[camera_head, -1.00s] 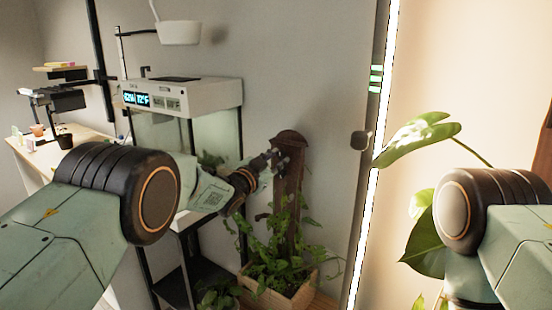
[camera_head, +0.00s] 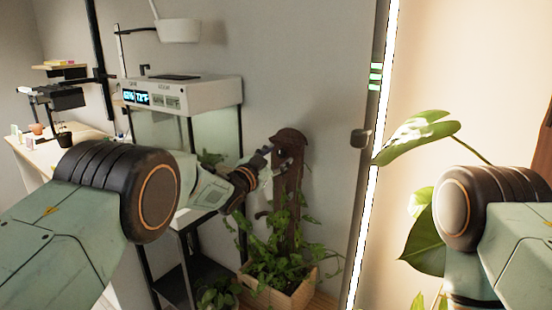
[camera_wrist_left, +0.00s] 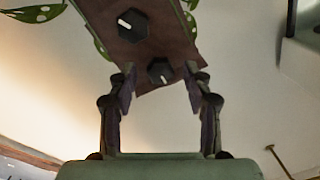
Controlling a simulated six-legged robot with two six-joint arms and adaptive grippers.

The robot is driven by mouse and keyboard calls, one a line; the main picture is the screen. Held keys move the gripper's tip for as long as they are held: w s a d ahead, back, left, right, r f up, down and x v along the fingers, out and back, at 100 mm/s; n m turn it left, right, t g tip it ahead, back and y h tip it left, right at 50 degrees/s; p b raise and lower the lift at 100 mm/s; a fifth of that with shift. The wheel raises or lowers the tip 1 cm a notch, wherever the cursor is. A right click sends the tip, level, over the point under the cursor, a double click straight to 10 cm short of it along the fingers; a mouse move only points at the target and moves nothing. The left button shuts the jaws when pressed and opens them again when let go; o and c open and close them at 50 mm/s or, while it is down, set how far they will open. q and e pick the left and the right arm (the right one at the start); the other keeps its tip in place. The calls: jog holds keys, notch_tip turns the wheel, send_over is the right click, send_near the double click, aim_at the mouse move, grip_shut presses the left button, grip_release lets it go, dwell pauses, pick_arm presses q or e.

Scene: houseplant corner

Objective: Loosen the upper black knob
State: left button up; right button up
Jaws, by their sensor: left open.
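A brown post (camera_head: 288,195) with a rounded top stands in a planter in the head view. In the left wrist view the post (camera_wrist_left: 160,48) comes in from the top and carries two black knobs with white marks. One knob (camera_wrist_left: 160,71) is near the post's end, between the two fingers but farther ahead; the other knob (camera_wrist_left: 132,24) is farther along the post. My left gripper (camera_head: 277,160) is at the upper part of the post; in the wrist view it (camera_wrist_left: 159,92) is open, with nothing held. Contact with the knob cannot be told. My right gripper is out of view.
A wooden planter (camera_head: 291,296) with leafy vines surrounds the post's foot. A white-topped tank (camera_head: 190,92) with a display stands to the left. A bright light strip (camera_head: 362,235) and a large-leaved plant (camera_head: 425,240) are to the right.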

pick_arm(q)
jog(key=v, duration=1.2)
dwell(0.3)
jog(key=s+a+f+n+g+y, duration=0.4)
jog(key=s+a+f, duration=0.2)
jog(key=s+f, duration=0.55)
jog(key=s+a+f+n+g+y, duration=0.4)
jog(key=s+f, duration=0.4)
jog(key=f, duration=0.6)
jog(key=s+a+f+n+g, duration=0.1)
jog(key=s+a+f+g, duration=0.1)
jog(key=s, duration=0.9)
jog(key=s+a+f+n+g+y, duration=0.1)
jog(key=s+a+f+g, duration=0.1)
jog(key=s, duration=0.8)
jog(key=s+a+f+n+g, duration=0.1)
jog(key=s+f, duration=0.4)
jog(key=s, duration=0.6)
jog(key=a+g, duration=0.1)
jog(key=g, duration=0.1)
jog(key=shift+s+n+g, duration=0.3)
jog(key=shift+n+g, duration=0.1)
